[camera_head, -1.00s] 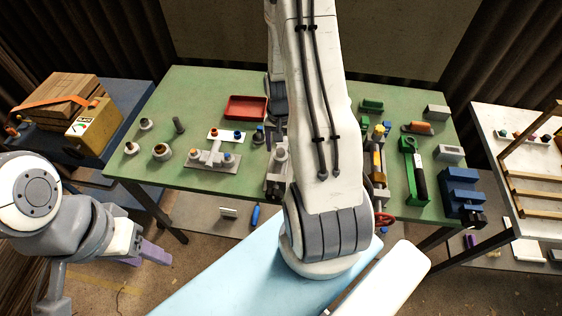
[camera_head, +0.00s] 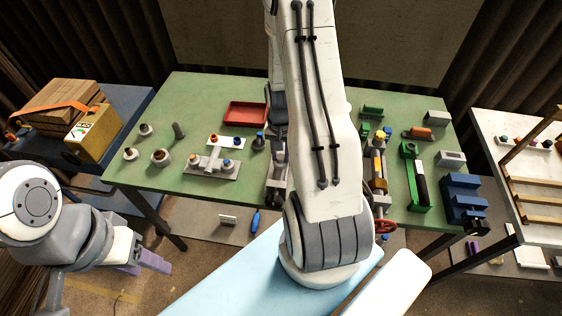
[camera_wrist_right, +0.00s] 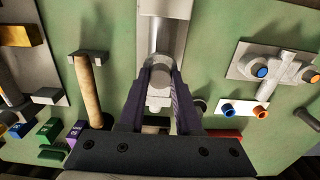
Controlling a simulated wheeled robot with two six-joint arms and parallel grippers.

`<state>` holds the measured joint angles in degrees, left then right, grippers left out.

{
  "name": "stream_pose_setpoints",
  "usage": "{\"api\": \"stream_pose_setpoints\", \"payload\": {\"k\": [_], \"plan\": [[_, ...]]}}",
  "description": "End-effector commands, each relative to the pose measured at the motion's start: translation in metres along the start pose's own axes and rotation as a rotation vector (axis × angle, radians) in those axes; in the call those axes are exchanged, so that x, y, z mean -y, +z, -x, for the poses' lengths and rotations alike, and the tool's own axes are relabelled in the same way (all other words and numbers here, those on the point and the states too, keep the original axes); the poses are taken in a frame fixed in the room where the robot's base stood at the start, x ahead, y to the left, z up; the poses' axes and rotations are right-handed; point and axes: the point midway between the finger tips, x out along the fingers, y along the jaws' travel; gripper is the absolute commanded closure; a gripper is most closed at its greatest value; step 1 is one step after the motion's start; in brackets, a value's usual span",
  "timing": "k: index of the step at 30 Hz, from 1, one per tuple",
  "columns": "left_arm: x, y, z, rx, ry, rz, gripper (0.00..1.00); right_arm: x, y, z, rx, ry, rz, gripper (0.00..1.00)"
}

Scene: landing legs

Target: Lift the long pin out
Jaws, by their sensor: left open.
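A pale grey round pin-like piece (camera_wrist_right: 159,76) stands at the end of a grey metal channel (camera_wrist_right: 166,30) in the right wrist view. I cannot tell how long it is. My right gripper (camera_wrist_right: 160,72) has its dark purple fingers on either side of this piece, close to it; whether they press on it is unclear. In the head view the grey fixture (camera_head: 277,170) shows beside my right arm, which hides part of it and the right gripper. My left gripper (camera_head: 148,263), with purple fingers, is open and empty, low at the left, off the table.
The green table (camera_head: 200,100) holds a red tray (camera_head: 246,114), a grey fitting on a plate (camera_head: 212,163), several loose grey pegs, a green clamp (camera_head: 410,178) and a blue vise (camera_head: 463,197). A white table is at the right.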

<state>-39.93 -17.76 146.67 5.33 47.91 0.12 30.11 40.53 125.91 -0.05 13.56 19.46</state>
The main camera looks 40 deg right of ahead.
Motion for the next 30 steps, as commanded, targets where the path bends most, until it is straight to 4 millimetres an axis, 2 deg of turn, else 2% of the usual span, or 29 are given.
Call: {"api": "stream_pose_setpoints", "payload": {"k": [2,30], "plan": [[0.0,0.0,0.0,0.0,0.0,0.0,0.5,0.0,0.0,0.0,0.0,0.0,0.0,1.0],[-0.001,-0.001,0.013,0.0,0.0,0.0,0.5,0.0,0.0,0.016,-0.001,0.0,0.0,1.0]]}}
